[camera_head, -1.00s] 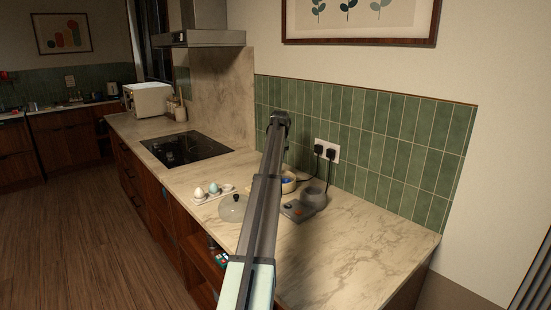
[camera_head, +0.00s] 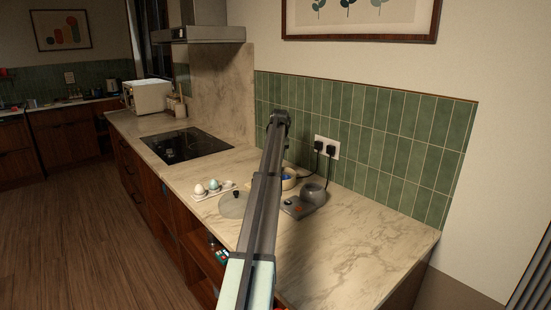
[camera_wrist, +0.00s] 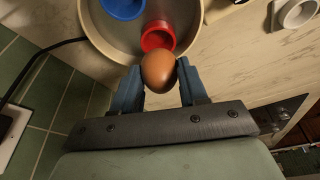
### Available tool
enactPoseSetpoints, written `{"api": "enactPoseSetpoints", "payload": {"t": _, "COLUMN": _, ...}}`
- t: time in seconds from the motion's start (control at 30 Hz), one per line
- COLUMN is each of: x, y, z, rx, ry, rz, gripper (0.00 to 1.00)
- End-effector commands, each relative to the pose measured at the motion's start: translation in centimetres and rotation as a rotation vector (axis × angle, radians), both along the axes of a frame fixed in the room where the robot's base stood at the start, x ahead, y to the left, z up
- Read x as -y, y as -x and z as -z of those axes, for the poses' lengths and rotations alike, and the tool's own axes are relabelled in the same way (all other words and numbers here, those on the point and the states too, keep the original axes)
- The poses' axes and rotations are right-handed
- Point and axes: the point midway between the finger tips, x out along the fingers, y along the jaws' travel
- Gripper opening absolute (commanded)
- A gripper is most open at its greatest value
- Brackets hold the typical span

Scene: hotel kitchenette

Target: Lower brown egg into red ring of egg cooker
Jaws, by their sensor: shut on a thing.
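A brown egg (camera_wrist: 158,72) is held between the two blue fingertips of my gripper (camera_wrist: 157,84) in the wrist view. The egg cooker (camera_wrist: 94,36) is a round, pale, shallow bowl with a red ring (camera_wrist: 158,38) and a blue ring (camera_wrist: 122,6) inside. The egg's upper edge in the picture overlaps the near part of the red ring; I cannot tell whether they touch. In the head view the egg cooker (camera_head: 289,183) shows partly behind my arm, which hides the gripper and the held egg.
A white tray with eggs (camera_head: 215,189) and a glass lid (camera_head: 233,205) lie left of my arm. A grey device (camera_head: 305,201) stands at right, with a cord to the wall socket (camera_head: 327,148). The right counter is clear.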

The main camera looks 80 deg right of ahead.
Motion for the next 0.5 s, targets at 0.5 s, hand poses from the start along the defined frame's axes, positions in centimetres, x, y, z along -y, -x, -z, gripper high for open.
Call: {"api": "enactPoseSetpoints", "payload": {"t": 0.5, "x": -0.01, "y": 0.00, "z": 0.63, "rx": 0.000, "ry": 0.000, "rz": 0.000, "gripper": 0.31}}
